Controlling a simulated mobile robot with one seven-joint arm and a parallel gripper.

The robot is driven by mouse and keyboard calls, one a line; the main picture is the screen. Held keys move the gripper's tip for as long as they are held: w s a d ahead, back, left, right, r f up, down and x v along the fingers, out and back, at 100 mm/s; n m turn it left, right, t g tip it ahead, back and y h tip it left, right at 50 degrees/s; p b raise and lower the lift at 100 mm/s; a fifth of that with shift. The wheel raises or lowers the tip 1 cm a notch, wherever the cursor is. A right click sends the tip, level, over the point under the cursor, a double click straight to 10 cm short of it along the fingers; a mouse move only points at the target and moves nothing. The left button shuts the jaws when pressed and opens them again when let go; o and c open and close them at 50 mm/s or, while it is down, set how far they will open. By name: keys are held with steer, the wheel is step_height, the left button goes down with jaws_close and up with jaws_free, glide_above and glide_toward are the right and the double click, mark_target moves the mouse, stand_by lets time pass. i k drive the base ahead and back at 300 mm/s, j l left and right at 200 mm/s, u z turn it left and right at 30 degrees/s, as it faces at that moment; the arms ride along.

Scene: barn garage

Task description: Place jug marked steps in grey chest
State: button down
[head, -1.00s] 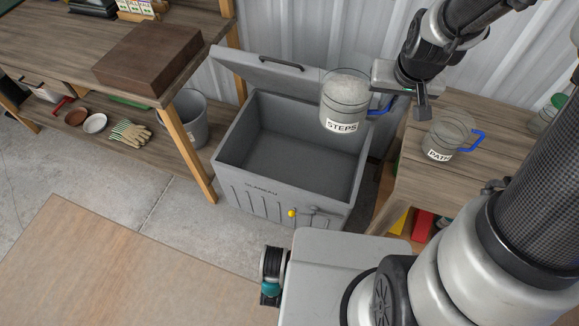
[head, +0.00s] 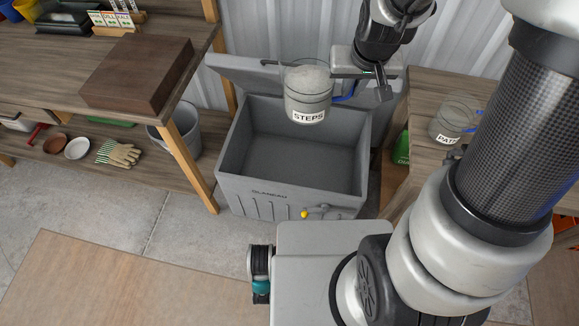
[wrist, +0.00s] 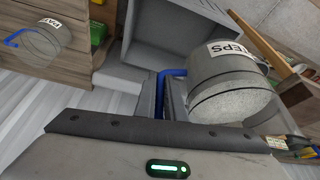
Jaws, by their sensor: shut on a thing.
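The jug marked STEPS (head: 308,95) is clear with a blue handle and grey contents, and it hangs upright above the back part of the grey chest. My gripper (head: 357,92) is shut on its blue handle. In the wrist view the jug (wrist: 228,85) is at the right of my gripper (wrist: 172,95), with the handle between the fingers. The grey chest (head: 262,187) stands open on the floor, with its lid tilted back against the wall. Its visible inside is empty. In the wrist view part of the chest (wrist: 180,40) shows beyond the jug.
A second jug (head: 450,124), with a label starting PAT, stands on the wooden bench at the right. A wooden shelf unit with a brown box (head: 138,72) is at the left. A grey bucket (head: 180,132) stands beside the chest.

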mark_target(291, 182)
steer(key=j, duration=0.65)
steer(key=i+j, duration=0.15)
steer(key=j, duration=0.5)
